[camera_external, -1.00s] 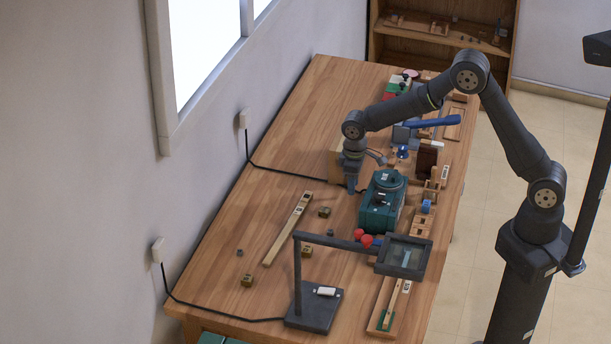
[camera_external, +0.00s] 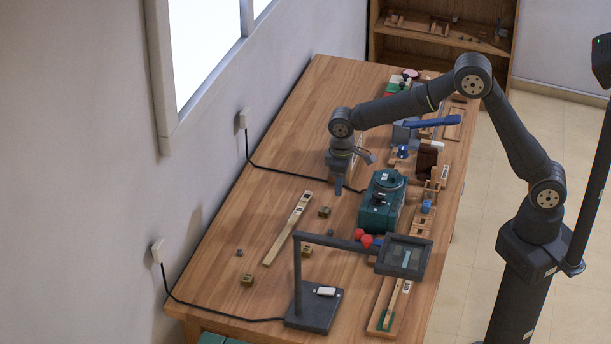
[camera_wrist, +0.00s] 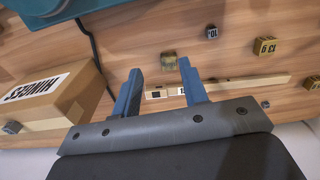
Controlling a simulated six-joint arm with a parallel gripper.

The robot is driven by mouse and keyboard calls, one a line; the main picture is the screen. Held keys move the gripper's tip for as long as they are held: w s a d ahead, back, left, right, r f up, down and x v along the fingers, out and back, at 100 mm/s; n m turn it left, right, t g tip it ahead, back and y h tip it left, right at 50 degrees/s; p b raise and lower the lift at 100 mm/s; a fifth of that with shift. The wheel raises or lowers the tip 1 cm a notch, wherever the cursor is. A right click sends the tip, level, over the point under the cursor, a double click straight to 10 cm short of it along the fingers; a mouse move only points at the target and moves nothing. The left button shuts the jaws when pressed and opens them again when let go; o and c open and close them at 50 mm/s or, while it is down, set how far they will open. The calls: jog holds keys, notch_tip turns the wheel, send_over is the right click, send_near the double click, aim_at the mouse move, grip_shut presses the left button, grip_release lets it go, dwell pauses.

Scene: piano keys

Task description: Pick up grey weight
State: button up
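Several small grey cubes look like weights. One grey cube (camera_external: 331,233) lies on the table between two brass blocks; it also shows in the wrist view (camera_wrist: 212,32) with a "10" label. Another small grey cube (camera_external: 239,252) lies left of the wooden strip, and shows in the wrist view (camera_wrist: 265,104). A third grey cube (camera_wrist: 12,127) lies beside the cardboard box in the wrist view. My gripper (camera_external: 339,188) points down above the table, left of the teal machine. In the wrist view its blue fingers (camera_wrist: 160,66) are apart with nothing held between them.
A cardboard box (camera_wrist: 55,95) marked "HINGES" is close to my gripper. Brass blocks (camera_external: 324,212) and a long wooden strip (camera_external: 288,228) lie on the table. The teal machine (camera_external: 381,205) and magnifier lamp (camera_external: 313,307) are obstacles. The table's left far part is clear.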

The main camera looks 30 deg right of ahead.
jog(key=s+a+r, duration=0.5)
jog(key=s+r, duration=0.1)
jog(key=r, duration=0.1)
send_over(330, 230)
jog(key=d, duration=0.1)
notch_tip(330, 230, down, 12)
jog(key=shift+w+r, duration=0.1)
jog(key=shift+r, duration=0.15)
jog(key=shift+a+f, duration=0.25)
jog(key=shift+f, duration=1.1)
jog(key=shift+a+f, duration=0.25)
jog(key=shift+f, duration=1.05)
grip_shut()
